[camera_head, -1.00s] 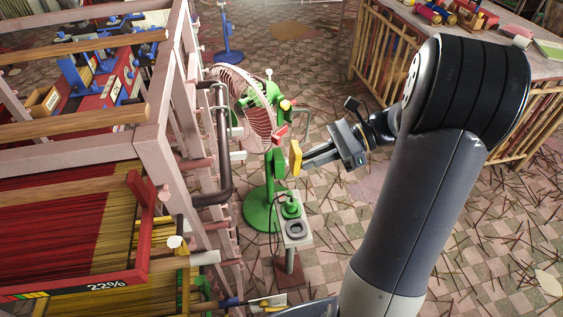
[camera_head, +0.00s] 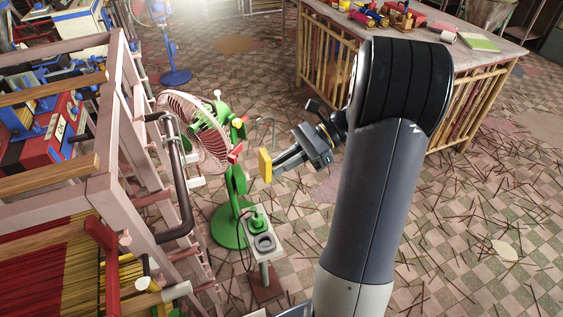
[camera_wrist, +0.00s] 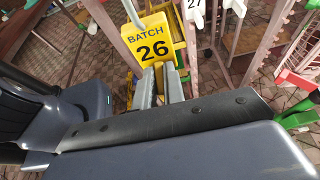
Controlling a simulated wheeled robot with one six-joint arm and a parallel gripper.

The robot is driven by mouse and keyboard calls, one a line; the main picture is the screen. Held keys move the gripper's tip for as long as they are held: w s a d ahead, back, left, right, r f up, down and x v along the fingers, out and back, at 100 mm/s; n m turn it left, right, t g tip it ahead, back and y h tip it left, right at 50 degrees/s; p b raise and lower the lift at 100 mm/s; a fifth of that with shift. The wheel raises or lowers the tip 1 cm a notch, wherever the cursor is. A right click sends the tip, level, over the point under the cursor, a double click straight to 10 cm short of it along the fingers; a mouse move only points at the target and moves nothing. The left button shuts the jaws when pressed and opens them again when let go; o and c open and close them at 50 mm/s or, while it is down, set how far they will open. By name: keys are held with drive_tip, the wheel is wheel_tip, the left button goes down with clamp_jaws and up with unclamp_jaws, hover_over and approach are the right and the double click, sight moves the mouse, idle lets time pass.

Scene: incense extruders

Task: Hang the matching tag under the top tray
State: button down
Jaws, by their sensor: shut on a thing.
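My gripper (camera_head: 278,162) is shut on a yellow tag (camera_head: 265,165) and holds it in the air, to the right of the fan. In the wrist view the tag (camera_wrist: 150,32) reads "BATCH 26" and hangs upright-facing at the fingertips (camera_wrist: 158,85), with a pale hook at its top. A tray of red and yellow incense sticks with a red end bar (camera_head: 105,250) sits in the pink rack (camera_head: 110,195) at the lower left. I cannot tell whether it is the top tray. The tag is well clear of the rack.
A green-based fan (camera_head: 195,130) and a small stand with a green knob (camera_head: 260,240) stand between rack and arm. A dark bent pipe (camera_head: 180,195) runs along the rack. A wooden-sided table (camera_head: 330,65) is behind. Sticks litter the floor.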

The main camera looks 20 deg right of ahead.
drive_tip(key=d+p, duration=0.3)
drive_tip(key=d, duration=0.5)
drive_tip(key=shift+s+d, duration=0.15)
drive_tip(key=shift+d, duration=0.25)
idle(0.5)
